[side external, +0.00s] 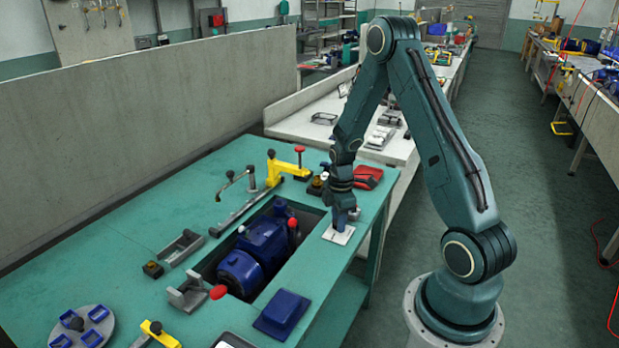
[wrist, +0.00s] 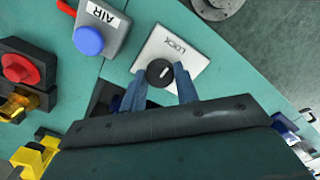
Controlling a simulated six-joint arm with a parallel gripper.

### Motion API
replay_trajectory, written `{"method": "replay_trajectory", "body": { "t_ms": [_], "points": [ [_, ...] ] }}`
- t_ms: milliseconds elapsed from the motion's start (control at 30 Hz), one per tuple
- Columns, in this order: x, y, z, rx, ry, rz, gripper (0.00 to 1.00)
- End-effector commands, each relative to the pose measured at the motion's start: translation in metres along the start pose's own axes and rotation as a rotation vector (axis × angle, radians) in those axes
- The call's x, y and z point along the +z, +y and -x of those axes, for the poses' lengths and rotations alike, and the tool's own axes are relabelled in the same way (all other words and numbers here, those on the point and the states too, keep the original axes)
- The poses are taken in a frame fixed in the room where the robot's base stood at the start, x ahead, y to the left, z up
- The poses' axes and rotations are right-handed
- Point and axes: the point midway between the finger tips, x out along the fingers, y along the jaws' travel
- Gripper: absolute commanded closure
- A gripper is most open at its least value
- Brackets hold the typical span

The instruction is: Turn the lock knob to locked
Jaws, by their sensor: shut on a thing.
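The lock knob (wrist: 160,73) is round and black with a short white mark, which slants from lower left to upper right. It sits on a white plate (wrist: 198,60) lettered LOCK, also seen in the side view at the bench's right edge (side external: 337,236). My gripper (wrist: 159,77) has one blue finger on each side of the knob and is shut on it. In the side view my gripper (side external: 342,217) points down over the plate and hides the knob.
A grey AIR box (wrist: 103,27) with a blue button is beside the plate. A blue pump (side external: 252,255) lies in the bench recess. A yellow clamp (side external: 285,167) stands behind; a blue tray (side external: 282,312) lies in front.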

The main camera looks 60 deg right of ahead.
Motion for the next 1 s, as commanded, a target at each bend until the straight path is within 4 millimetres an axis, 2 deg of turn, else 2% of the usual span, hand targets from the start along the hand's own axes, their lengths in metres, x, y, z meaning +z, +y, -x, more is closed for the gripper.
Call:
{"method": "replay_trajectory", "body": {
  "t_ms": [33,100,133,633,767,1000],
  "points": [
    [-0.001,0.000,0.000,0.000,0.002,0.003,0.66],
    [-0.001,0.000,0.000,0.000,0.002,0.003,0.52],
    [-0.001,0.000,0.000,0.000,0.001,0.002,0.48],
    [0.000,0.001,0.006,0.002,0.000,-0.001,0.48],
    [0.000,0.001,0.015,0.002,0.000,-0.001,0.48],
    [0.000,0.001,0.043,0.004,0.001,0.000,0.48]
  ]
}}
